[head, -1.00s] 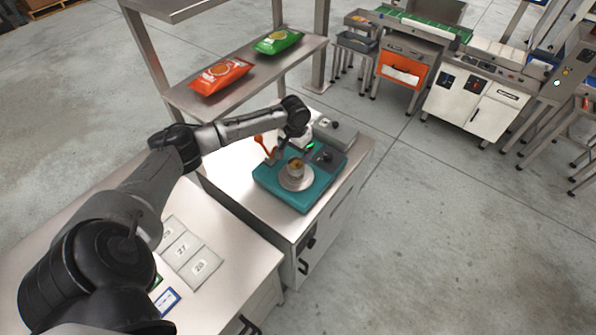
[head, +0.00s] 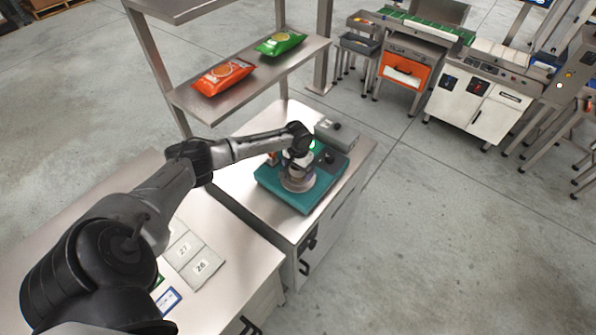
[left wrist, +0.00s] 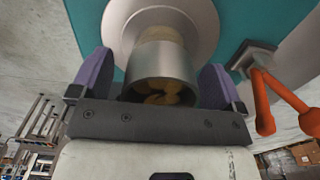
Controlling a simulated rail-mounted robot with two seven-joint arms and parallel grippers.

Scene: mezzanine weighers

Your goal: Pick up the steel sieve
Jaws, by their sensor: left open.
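The steel sieve (left wrist: 162,62) is a short metal cylinder with yellow-brown pieces inside. It stands on the round plate (left wrist: 204,22) of a teal scale (head: 290,199). In the head view my gripper and arm largely hide it. My left gripper (head: 297,166) is low over the scale. In the left wrist view its two purple-grey fingers (left wrist: 156,76) are apart, one on each side of the sieve, with gaps showing on both sides. My right gripper is not in view.
An orange-handled tool (left wrist: 264,100) is close beside my gripper. A grey box (head: 338,132) stands behind the scale. A steel shelf (head: 228,104) above the bench holds an orange bag (head: 222,77) and a green bag (head: 280,43). Numbered plates (head: 202,267) lie on the near bench.

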